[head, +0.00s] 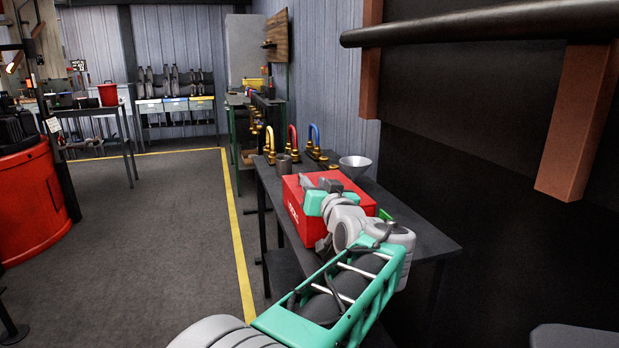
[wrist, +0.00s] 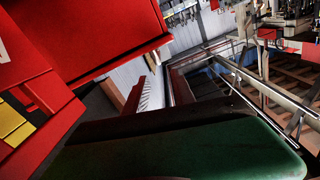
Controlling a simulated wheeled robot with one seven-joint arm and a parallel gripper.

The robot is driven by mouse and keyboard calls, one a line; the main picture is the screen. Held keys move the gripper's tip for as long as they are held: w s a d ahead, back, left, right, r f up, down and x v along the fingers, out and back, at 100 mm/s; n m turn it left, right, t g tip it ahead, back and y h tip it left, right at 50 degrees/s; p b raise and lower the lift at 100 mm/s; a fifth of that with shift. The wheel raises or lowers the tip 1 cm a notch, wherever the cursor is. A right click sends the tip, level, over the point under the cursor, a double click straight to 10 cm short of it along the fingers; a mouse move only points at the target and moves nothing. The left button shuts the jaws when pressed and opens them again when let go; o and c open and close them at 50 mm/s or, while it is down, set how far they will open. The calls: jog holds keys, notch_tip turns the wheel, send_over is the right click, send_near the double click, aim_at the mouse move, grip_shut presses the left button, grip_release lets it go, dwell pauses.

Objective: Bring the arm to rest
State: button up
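My arm reaches from the bottom of the head view up to the dark workbench (head: 420,228). My gripper (head: 322,184) is at its end, over or just in front of the red box (head: 296,211) on that bench. I cannot tell whether it touches the box. Its fingers are too small and partly hidden, so their opening does not show. In the wrist view a large red surface (wrist: 85,35) fills the upper left, with a yellow patch (wrist: 12,122) at the left edge. A dark green rounded shape fills the bottom. No held thing is visible.
A grey funnel (head: 355,166) and coloured hooked pipes (head: 293,138) stand behind the box. A dark wall with a black bar (head: 480,22) and brown posts (head: 577,120) rises at right. A red drum (head: 30,205) stands left. The floor between is clear.

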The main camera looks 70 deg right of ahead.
jog(key=shift+s+a, duration=0.25)
jog(key=shift+a, duration=0.15)
